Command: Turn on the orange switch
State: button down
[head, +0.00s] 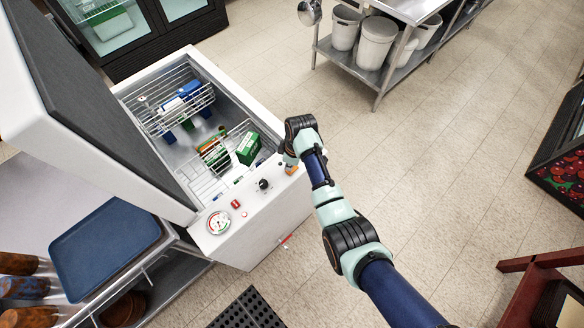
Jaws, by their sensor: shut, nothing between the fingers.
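A white chest freezer (262,212) stands open at the left of the head view, with controls on its top ledge. An orange patch (291,169) shows at the ledge's right end, right by my gripper (286,161). It looks like the orange switch, but it is too small to tell its position. My gripper is shut and empty, low over that end of the ledge. My arm partly hides the fingertips, and I cannot tell whether they touch the orange patch. A small red switch (236,204) sits farther left on the ledge.
The ledge also carries a black knob (264,184) and a round gauge (219,222). Wire baskets with cartons (248,148) fill the freezer. Its raised lid (95,110) stands at left. A blue tray (105,247) lies nearby. Open floor is at right.

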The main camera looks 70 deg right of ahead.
jog(key=shift+f+b, duration=0.85)
jog(key=shift+f, duration=0.3)
dwell(0.6)
jog(key=shift+r, duration=0.1)
notch_tip(320, 180, up, 7)
jog(key=p, duration=0.7)
dwell(0.4)
